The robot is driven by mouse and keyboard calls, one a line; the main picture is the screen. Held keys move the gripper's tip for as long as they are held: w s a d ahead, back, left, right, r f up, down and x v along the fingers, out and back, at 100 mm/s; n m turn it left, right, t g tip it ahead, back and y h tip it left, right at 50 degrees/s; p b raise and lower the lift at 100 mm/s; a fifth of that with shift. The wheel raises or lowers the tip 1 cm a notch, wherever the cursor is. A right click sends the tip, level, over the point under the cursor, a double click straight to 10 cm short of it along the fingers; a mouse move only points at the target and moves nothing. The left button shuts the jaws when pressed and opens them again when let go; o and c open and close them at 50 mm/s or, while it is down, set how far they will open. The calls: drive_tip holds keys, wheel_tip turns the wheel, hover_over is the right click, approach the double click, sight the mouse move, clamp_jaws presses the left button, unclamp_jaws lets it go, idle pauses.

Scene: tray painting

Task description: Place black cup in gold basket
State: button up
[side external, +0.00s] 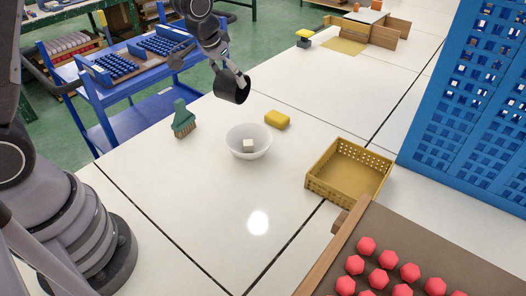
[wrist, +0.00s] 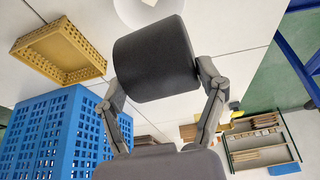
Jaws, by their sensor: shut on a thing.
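The black cup (side external: 231,88) is held in the air above the table, tilted on its side, in the side external view. My gripper (side external: 241,80) is shut on the cup. In the wrist view the cup (wrist: 155,60) sits between the two fingers of my gripper (wrist: 157,85). The gold basket (side external: 341,188) stands empty on the table, to the right of and nearer the camera than the cup. The basket (wrist: 88,73) also shows at the upper left of the wrist view.
A white bowl (side external: 248,150) with a small pale cube in it stands between cup and basket. A yellow sponge (side external: 277,119) and a green brush (side external: 183,122) lie nearby. A tall blue perforated crate (side external: 420,150) stands right of the basket. A wood-edged tray (side external: 350,228) with red pieces is in front.

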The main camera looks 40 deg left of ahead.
drive_tip(key=shift+s+a+r, duration=0.2)
drive_tip(key=shift+s+a, duration=0.15)
drive_tip(key=shift+a, duration=0.2)
drive_tip(key=shift+s+a+r, duration=0.15)
drive_tip(key=shift+s+a, duration=0.15)
drive_tip(key=shift+a, duration=0.25)
drive_tip(key=s+d+f+m, duration=0.1)
drive_tip(key=d+f, duration=0.3)
drive_tip(key=d, duration=0.4)
drive_tip(key=s+d+f+m+h, duration=0.1)
drive_tip(key=s+d+f+m, duration=0.1)
drive_tip(key=d, duration=0.7)
drive_tip(key=s+d+f+m+h, duration=0.1)
drive_tip(key=d+f+m, duration=0.2)
drive_tip(key=d+f, duration=0.2)
drive_tip(key=d, duration=0.3)
drive_tip(key=shift+s+d+f+m+g, duration=0.2)
drive_tip(key=shift+s+f+m+g, duration=0.1)
drive_tip(key=shift+g, duration=0.1)
drive_tip(key=shift+h, duration=0.3)
drive_tip(key=f, duration=0.4)
drive_tip(key=shift+s+d+f, duration=0.25)
drive_tip(key=shift+d+f, duration=0.1)
drive_tip(key=shift+d, duration=0.05)
drive_tip(key=shift+f, duration=1.85)
drive_tip(key=shift+f, duration=0.1)
drive_tip(key=o, duration=1.2)
